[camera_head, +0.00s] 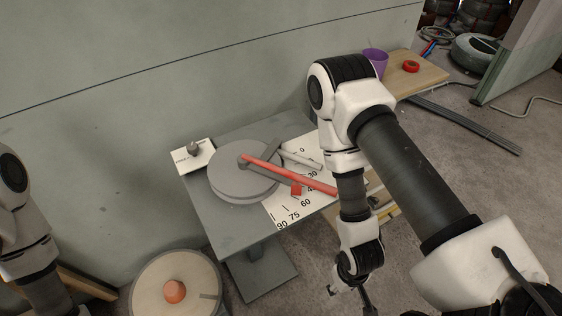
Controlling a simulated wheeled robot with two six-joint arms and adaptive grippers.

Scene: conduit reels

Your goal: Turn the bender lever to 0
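The bender lever (290,175) is a long red bar pivoting on a round grey disc (232,185). It points right and slightly toward me, crossing the white angle scale (287,208) between the 30 mark and the partly hidden mark before 60. The 0 mark (302,150) is farther back, beside a light grey bar (301,160). A small red block (296,190) sits by the lever. My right gripper (352,292) hangs low, in front of and right of the bender, apart from the lever; its finger opening is unclear. My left arm shows at the left edge, its gripper out of view.
The bender stands on a grey table (235,233) against a wall. A white plate with a grey knob (193,148) is at its back left. A reel with an orange cone (174,291) stands front left. A purple cup (376,60) and red tape roll (411,67) lie behind my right arm.

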